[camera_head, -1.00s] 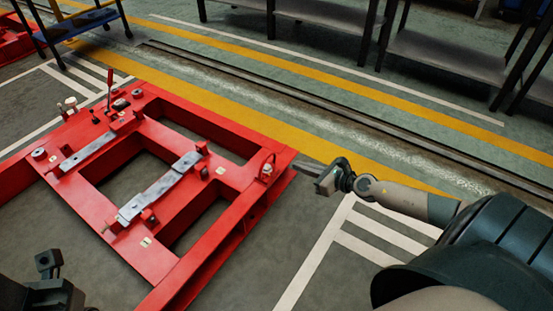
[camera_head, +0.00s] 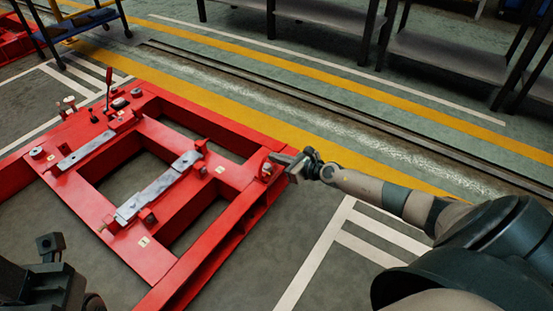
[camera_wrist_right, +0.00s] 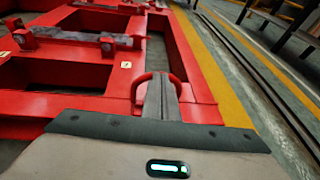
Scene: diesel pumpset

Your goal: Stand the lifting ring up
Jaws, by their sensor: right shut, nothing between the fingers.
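The red lifting ring (camera_wrist_right: 140,82) is at the right corner of the red pumpset base frame (camera_wrist_right: 113,75). In the right wrist view its curved bar shows on both sides of my right fingers, which hide its middle. I cannot tell how far it is tilted. My right gripper (camera_wrist_right: 158,76) is shut and empty, its fingertips at the ring; contact is not clear. In the head view, the right gripper (camera_head: 274,157) is over that corner and covers part of the ring. My left gripper (camera_head: 48,243) is a dark shape at lower left, away from the ring.
Grey metal bars (camera_head: 158,187) lie across the frame, and a red lever (camera_head: 108,82) stands at its far left. Dark shelves (camera_head: 440,55) and a blue cart (camera_head: 88,20) stand at the back. The floor right of the frame is clear.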

